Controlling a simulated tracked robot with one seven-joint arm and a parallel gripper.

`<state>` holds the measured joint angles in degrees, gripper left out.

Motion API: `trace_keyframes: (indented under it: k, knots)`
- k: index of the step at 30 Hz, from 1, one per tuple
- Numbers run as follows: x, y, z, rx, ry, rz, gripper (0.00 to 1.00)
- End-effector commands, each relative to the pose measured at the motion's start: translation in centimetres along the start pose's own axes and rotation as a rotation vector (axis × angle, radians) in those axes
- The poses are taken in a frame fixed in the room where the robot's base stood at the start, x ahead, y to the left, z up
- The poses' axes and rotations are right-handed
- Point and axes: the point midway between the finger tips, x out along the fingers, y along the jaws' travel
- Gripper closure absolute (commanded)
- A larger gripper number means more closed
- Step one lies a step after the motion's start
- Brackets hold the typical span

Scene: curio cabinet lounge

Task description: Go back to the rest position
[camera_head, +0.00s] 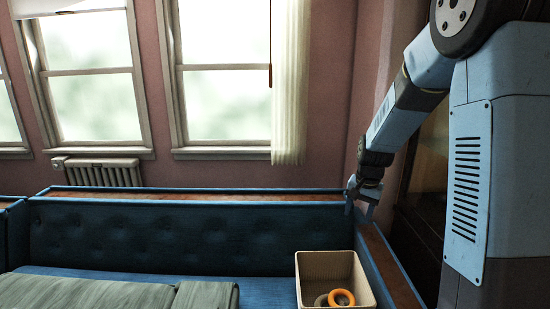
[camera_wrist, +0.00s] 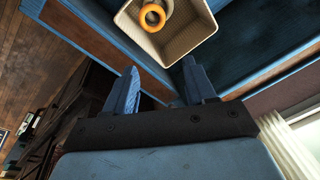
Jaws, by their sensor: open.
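My gripper (camera_head: 360,203) is at the end of my arm on the right in the head view, above the right arm of the blue sofa. In the wrist view its two blue fingers (camera_wrist: 160,88) are spread apart with nothing between them. A cream box (camera_head: 335,263) stands on the sofa seat, below my gripper in the head view. It also shows at the top of the wrist view (camera_wrist: 185,50). Inside it lie an orange ring (camera_head: 341,297) and a grey ring (camera_head: 321,300). The orange ring also shows in the wrist view (camera_wrist: 152,15).
The blue sofa (camera_head: 180,235) has a wood-topped back and a right arm (camera_head: 388,265) close under my gripper. A grey-green cushion or blanket (camera_head: 90,293) lies on the seat. A radiator (camera_head: 103,173) stands under the windows. A dark cabinet (camera_head: 425,200) is behind my arm.

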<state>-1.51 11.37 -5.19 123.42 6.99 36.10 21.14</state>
Motion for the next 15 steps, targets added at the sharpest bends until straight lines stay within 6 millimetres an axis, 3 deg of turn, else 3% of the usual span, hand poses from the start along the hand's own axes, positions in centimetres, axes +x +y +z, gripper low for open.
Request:
trace_keyframes:
  k: [6, 15]
  knots:
    - [-6.0, 0.8, 2.9, -0.085, 0.047, -0.031, 0.45]
    - [-12.5, 2.6, 7.7, -0.205, 0.113, -0.057, 0.45]
